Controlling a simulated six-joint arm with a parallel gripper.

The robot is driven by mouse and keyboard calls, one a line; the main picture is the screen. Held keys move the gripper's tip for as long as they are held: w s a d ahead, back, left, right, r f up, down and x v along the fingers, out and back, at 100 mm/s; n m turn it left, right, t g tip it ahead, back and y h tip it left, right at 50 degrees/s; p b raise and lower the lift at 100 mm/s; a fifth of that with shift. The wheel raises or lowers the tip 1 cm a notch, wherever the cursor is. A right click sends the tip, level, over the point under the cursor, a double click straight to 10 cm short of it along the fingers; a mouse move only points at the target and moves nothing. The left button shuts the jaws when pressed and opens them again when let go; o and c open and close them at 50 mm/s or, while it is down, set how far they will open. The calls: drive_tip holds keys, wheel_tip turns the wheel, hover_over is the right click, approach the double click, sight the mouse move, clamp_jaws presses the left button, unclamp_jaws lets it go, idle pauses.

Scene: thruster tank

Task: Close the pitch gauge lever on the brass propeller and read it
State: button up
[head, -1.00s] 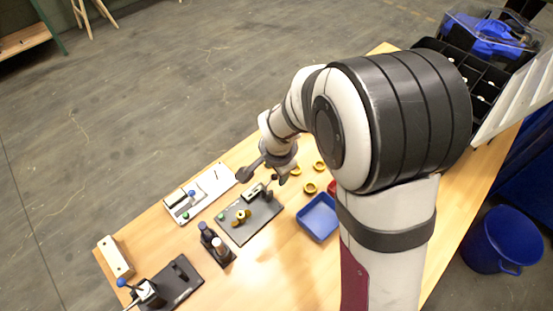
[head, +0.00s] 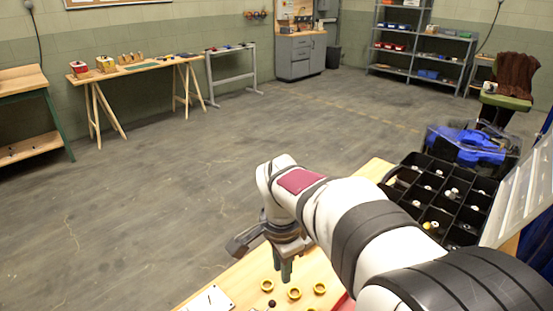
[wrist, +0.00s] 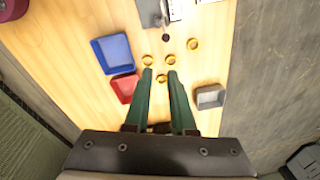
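My gripper (wrist: 160,74) has green fingers standing apart with nothing gripped between them. It hangs above the wooden bench in the head view (head: 282,274). The brass propeller cannot be made out in either current view. Part of a dark base plate (wrist: 148,12) shows at the top edge of the wrist view, with a grey piece on it. A small black ball (wrist: 166,37) is just below that piece; I cannot tell whether it belongs to the gauge lever. It also shows in the head view (head: 268,285). My gripper is apart from it.
Several brass rings (wrist: 192,44) lie near the fingertips. A white board (wrist: 182,9) is at the top. A black compartment organiser (head: 440,198) stands right in the head view.

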drive_tip(key=w+d+f+m+g, duration=0.1)
drive_tip(key=f, duration=0.1)
drive_tip(key=w+d+f+m+g, duration=0.1)
drive_tip(key=w+f+m+g, duration=0.1)
drive_tip(key=w+d+f+m+g, duration=0.1)
drive_tip(key=w+f, duration=0.1)
drive_tip(key=shift+w+d+g, duration=0.1)
drive_tip(key=shift+d+g, duration=0.2)
drive_tip(key=shift+d, duration=0.05)
clamp_jaws()
drive_tip(key=shift+m, duration=0.4)
drive_tip(key=x, duration=1)
drive_tip(key=shift+d+f, duration=0.1)
drive_tip(key=shift+f, duration=0.05)
drive_tip(key=shift+w+a+r, duration=0.1)
drive_tip(key=shift+a+r, duration=0.1)
drive_tip(key=shift+a, duration=0.4)
drive_tip(key=shift+a+r, duration=0.15)
drive_tip(key=shift+a, duration=0.5)
drive_tip(key=shift+a+r, duration=0.25)
drive_tip(key=shift+a, duration=0.4)
drive_tip(key=shift+s+a+r, duration=0.45)
drive_tip(key=shift+s, duration=0.05)
drive_tip(key=shift+s+a+r, duration=0.3)
drive_tip(key=shift+s+a, duration=0.35)
drive_tip(key=shift+s+a+r, duration=0.25)
drive_tip(key=shift+s+a, duration=0.4)
drive_tip(key=shift+a, duration=0.1)
